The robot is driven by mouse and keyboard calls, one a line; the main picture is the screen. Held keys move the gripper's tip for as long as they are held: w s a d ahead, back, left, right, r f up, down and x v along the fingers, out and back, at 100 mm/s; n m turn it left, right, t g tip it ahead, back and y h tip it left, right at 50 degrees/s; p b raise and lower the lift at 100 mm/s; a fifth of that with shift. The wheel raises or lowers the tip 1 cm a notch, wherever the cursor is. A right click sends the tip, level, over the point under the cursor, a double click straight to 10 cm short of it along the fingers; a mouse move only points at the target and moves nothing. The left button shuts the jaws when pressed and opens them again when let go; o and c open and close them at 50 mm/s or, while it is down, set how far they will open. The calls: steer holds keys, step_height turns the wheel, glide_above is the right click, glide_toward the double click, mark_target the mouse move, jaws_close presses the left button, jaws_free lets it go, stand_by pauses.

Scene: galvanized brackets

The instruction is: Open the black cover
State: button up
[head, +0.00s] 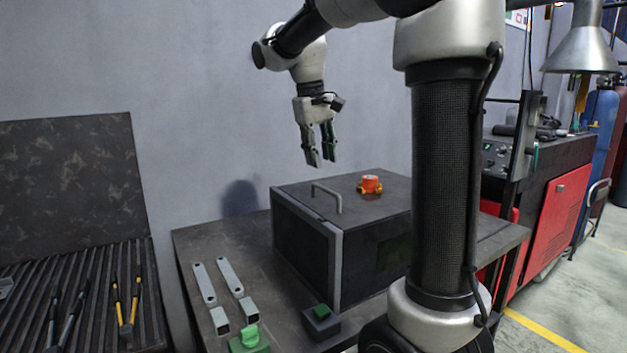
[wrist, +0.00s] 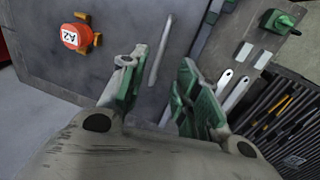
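A dark box with a flat black cover (head: 352,208) on top stands on the workbench. The cover lies flat and closed. A grey bar handle (head: 327,193) is fixed on it near its left edge; the handle also shows in the wrist view (wrist: 160,50), between and beyond the fingers. My gripper (head: 321,161) hangs above the cover, pointing down, apart from the handle. Its two green-padded fingers (wrist: 162,85) are spread with nothing between them. An orange-red valve-like part (head: 370,184) sits on the cover behind the handle; the wrist view shows its "A2" label (wrist: 70,36).
Flat metal brackets (head: 204,284) and a green-topped block (head: 249,340) lie on the bench left of the box. A small green-topped box (head: 321,321) stands in front. A ribbed tray (head: 95,300) with yellow-handled tools is farther left. A wall rises behind.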

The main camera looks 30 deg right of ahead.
mark_target(326, 191)
steer(key=f, duration=0.2)
steer(key=d+f, duration=0.1)
steer(key=f, duration=0.4)
steer(key=shift+s+d+f, duration=0.25)
steer(key=shift+f, duration=0.05)
jaws_close()
